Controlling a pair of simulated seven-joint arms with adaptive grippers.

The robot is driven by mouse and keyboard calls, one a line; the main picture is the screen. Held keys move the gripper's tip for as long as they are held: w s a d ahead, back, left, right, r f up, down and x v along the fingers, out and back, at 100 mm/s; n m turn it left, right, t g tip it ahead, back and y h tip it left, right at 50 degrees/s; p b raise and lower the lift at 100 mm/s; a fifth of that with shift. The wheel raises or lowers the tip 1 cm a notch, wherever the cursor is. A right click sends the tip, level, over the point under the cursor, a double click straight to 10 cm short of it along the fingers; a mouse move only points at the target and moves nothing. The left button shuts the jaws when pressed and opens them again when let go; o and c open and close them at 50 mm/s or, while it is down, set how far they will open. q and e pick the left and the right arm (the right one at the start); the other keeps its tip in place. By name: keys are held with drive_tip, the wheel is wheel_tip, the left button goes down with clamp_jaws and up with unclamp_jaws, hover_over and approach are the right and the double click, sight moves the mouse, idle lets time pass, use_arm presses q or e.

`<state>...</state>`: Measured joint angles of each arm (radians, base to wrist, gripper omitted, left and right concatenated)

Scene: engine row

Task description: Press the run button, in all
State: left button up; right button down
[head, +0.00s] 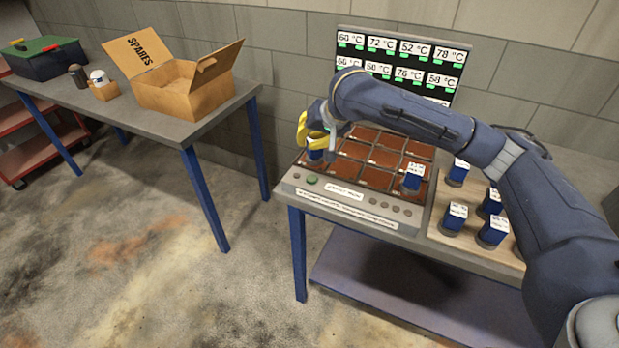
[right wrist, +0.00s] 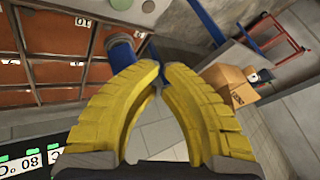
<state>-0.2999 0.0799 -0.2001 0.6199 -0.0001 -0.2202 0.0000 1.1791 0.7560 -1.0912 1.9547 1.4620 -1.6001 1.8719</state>
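The control bench (head: 335,197) has a sloped front panel with a green round button (head: 312,180) near its left end, beside a small dull round one (head: 297,175). I cannot read its labels. My right gripper (head: 316,135), with yellow fingers, is above the back left of the bench, near a blue block (head: 316,153). In the right wrist view the fingertips (right wrist: 160,72) come together with nothing seen between them, and the blue block (right wrist: 122,55) shows beyond the left finger, outside the grip. A green round button (right wrist: 148,6) shows at that view's top edge. My left gripper is out of view.
A second blue block (head: 413,178) stands on the brown-celled board (head: 363,175). Several more stand on a wooden tray (head: 450,240) at right. A display of temperatures (head: 400,65) rises behind. A side table (head: 160,125) holds an open SPARES box (head: 180,90).

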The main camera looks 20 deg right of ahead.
idle(0.6)
drive_tip(key=shift+f, duration=4.3)
drive_tip(key=shift+f, duration=1)
drive_tip(key=shift+r, duration=0.95)
drive_tip(key=shift+r, duration=2.5)
